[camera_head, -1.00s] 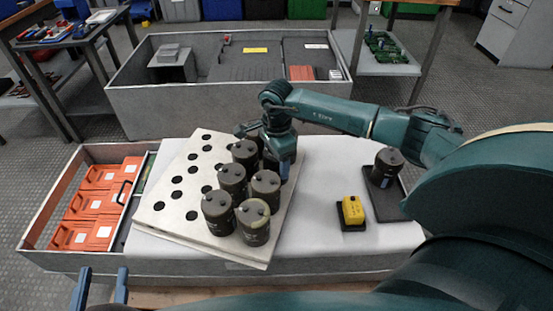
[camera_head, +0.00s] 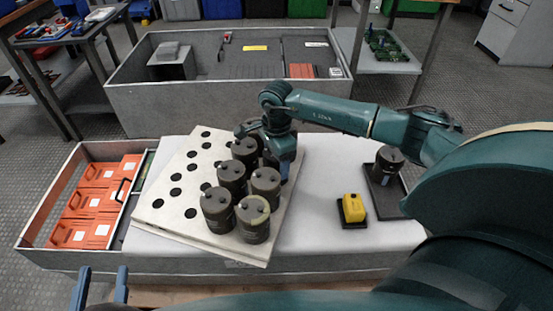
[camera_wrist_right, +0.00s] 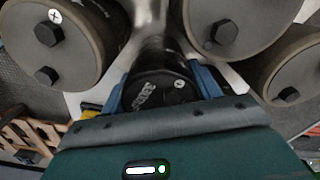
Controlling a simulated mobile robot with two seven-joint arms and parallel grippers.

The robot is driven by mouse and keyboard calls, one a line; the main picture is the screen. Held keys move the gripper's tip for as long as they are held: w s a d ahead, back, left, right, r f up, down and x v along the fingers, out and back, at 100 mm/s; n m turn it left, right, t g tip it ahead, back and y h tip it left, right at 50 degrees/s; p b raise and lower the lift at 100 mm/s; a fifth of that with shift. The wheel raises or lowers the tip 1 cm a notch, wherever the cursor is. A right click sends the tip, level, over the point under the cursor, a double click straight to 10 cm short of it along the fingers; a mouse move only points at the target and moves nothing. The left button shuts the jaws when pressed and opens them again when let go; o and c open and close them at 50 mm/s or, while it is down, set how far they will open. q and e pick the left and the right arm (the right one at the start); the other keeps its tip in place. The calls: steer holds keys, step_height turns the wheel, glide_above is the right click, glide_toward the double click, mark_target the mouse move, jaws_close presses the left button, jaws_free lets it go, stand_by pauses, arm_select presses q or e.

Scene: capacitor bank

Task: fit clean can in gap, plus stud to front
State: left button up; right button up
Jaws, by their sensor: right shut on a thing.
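My right gripper (camera_head: 284,168) is at the back right of the group of dark cans on the pale perforated plate (camera_head: 160,215). In the wrist view its blue fingers (camera_wrist_right: 166,85) are shut on a dark can (camera_wrist_right: 150,92) with white print and a plus-marked stud (camera_wrist_right: 180,84) on its top. Neighbouring cans (camera_wrist_right: 62,45) (camera_wrist_right: 225,25) stand close on both sides. The head view mostly hides the held can behind the gripper; whether it is seated cannot be told. One front can (camera_head: 253,220) has a yellowish rim. My left gripper (camera_head: 98,288) is open and empty at the lower left.
Another dark can (camera_head: 388,166) stands on a black tray (camera_head: 385,196) at the right. A yellow device (camera_head: 352,208) sits left of it. Orange boxes (camera_head: 95,205) fill a bin at the left. The plate's left half has empty holes. A large grey crate (camera_head: 225,110) is behind.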

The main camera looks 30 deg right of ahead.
stand_by(0.7)
steer(key=o, duration=1.1)
steer(key=shift+c, duration=0.2)
steer(key=o, duration=0.4)
steer(key=shift+f, duration=0.15)
